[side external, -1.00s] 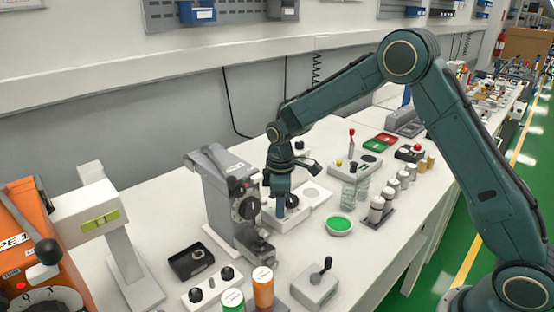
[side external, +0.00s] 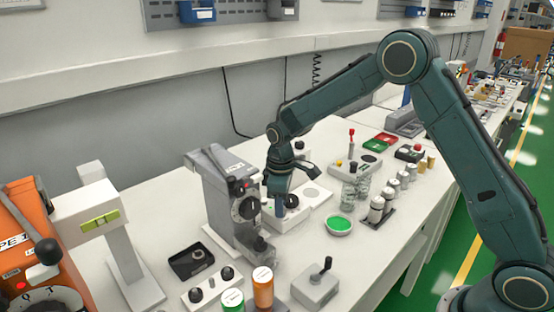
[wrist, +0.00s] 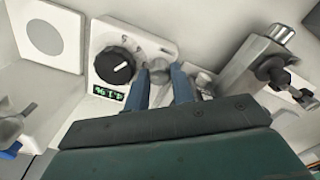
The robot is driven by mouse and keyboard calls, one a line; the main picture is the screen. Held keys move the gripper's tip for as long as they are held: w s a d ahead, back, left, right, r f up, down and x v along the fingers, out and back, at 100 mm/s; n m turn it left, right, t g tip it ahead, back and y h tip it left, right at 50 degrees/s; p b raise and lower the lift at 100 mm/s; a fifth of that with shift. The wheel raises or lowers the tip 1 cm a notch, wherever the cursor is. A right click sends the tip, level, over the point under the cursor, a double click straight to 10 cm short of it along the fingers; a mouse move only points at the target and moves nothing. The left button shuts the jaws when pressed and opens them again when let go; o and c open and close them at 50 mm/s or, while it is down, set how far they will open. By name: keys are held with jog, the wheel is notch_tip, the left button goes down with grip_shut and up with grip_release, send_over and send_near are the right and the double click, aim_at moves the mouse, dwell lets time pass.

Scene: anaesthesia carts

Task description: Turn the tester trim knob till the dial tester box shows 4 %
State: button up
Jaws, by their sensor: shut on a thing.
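The dial tester box (wrist: 104,32) is white, with a big black dial (wrist: 115,66) whose white mark points up and right in the wrist view. Its green display (wrist: 108,92) is upside down there and seems to read 4.1 %, in small digits. The tester trim knob (wrist: 158,69) is small and grey, beside the dial. My gripper (wrist: 160,85) has its blue fingers shut on this knob, one on each side. In the side view my gripper (side external: 280,208) points down at the box, and the black dial (side external: 291,201) shows just right of it.
A tall grey machine (side external: 222,200) stands close left of my gripper. A green dish (side external: 339,224) and several jars (side external: 377,209) stand to the right. A grey lever box (side external: 317,285) is in front. Some bare bench lies between.

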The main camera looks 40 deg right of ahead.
jog(key=shift+m, duration=0.3)
jog(key=o, duration=0.7)
jog(key=shift+r, duration=0.1)
notch_tip(320, 180, up, 14)
dwell(0.5)
